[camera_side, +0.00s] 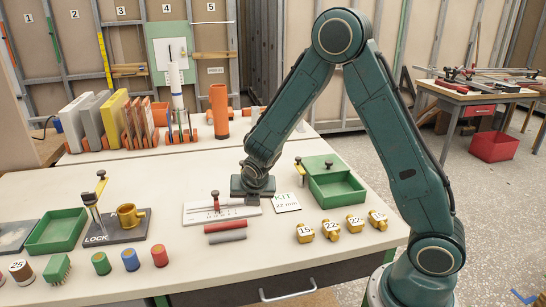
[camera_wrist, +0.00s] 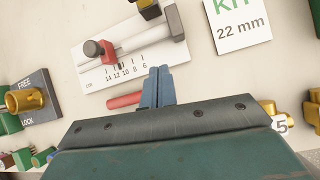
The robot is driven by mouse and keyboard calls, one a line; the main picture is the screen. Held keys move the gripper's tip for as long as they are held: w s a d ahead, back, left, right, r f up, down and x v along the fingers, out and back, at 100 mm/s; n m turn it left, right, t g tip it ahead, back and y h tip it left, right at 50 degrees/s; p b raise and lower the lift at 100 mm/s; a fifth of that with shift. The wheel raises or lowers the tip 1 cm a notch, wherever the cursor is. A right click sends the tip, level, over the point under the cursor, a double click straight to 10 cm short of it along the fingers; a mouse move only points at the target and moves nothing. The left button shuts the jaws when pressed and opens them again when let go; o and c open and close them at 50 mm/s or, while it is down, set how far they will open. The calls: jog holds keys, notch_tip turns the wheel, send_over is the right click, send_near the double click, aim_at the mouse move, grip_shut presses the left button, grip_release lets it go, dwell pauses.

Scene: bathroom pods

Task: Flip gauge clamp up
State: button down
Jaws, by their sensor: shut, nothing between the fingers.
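The gauge (camera_side: 195,217) is a white plate with a number scale and a grey rod, flat on the bench; it also shows in the wrist view (camera_wrist: 95,83). A dark knob with a red collar (camera_wrist: 103,49) sits at its left part. It stands up from the plate in the side view (camera_side: 215,196). A black and yellow piece (camera_wrist: 148,9) is at the plate's far edge; I cannot tell which part is the clamp. My gripper (camera_wrist: 160,72) is shut and empty, its blue fingertips beside the plate's near right edge. In the side view my gripper (camera_side: 252,202) is low, at the plate's right end.
A red rod (camera_side: 224,226) and a grey rod (camera_side: 227,237) lie in front of the gauge. The KIT 22 mm card (camera_side: 286,202) is to its right. Several brass fittings (camera_side: 331,230) stand at front right, and a LOCK stand (camera_side: 120,232) at left.

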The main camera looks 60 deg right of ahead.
jog(key=shift+s+a+f+t+h, duration=0.15)
jog(key=shift+f+t+h, duration=0.15)
jog(key=shift+f, duration=0.15)
jog(key=shift+s+a+f, duration=0.1)
jog(key=shift+a+f, duration=0.05)
jog(key=shift+f, duration=0.75)
jog(key=shift+f+t+h, duration=0.65)
jog(key=shift+t+h, duration=0.25)
jog(key=shift+t, duration=0.1)
jog(key=s+a+r+m+g+y, duration=0.2)
jog(key=s+a+r+m, duration=0.1)
jog(key=s+r+m, duration=0.9)
jog(key=shift+a+r+m, duration=0.4)
jog(key=shift+r+m, duration=0.3)
jog(key=shift+r, duration=0.25)
jog(key=shift+s+r, duration=0.1)
